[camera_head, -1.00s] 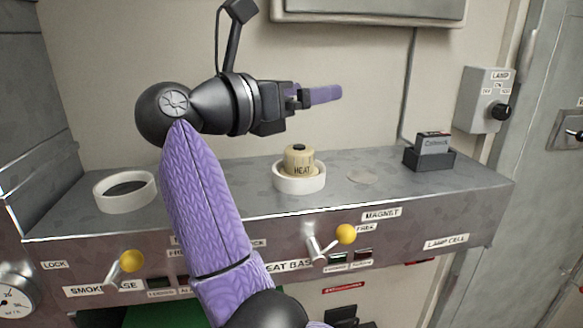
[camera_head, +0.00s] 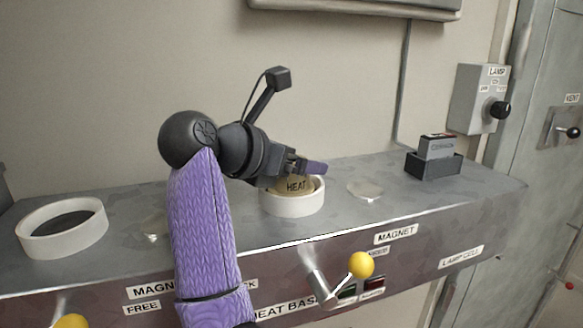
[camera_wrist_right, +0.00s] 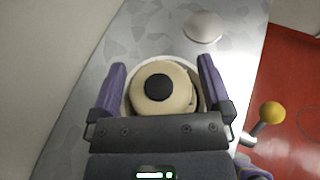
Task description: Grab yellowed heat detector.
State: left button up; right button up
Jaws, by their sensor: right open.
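The yellowed heat detector (camera_head: 297,187) is a beige round body labelled HEAT, seated in a white ring base (camera_head: 292,207) on the grey shelf. My right gripper (camera_head: 312,168) is just above it and hides its top in the head view. In the right wrist view the detector (camera_wrist_right: 181,92) shows a black centre cap and lies between the two purple fingers of the open right gripper (camera_wrist_right: 162,68). Gaps show on both sides, and I cannot tell how far down the fingers reach. My left gripper is not in view.
An empty white ring (camera_head: 63,229) stands at the left of the shelf. A pale disc (camera_head: 366,189) and a dark holder with a grey block (camera_head: 436,158) are to the right. A yellow-knobbed lever (camera_head: 360,265) sticks out from the front panel.

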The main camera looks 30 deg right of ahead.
jog(key=shift+a, duration=0.1)
jog(key=c, duration=1.2)
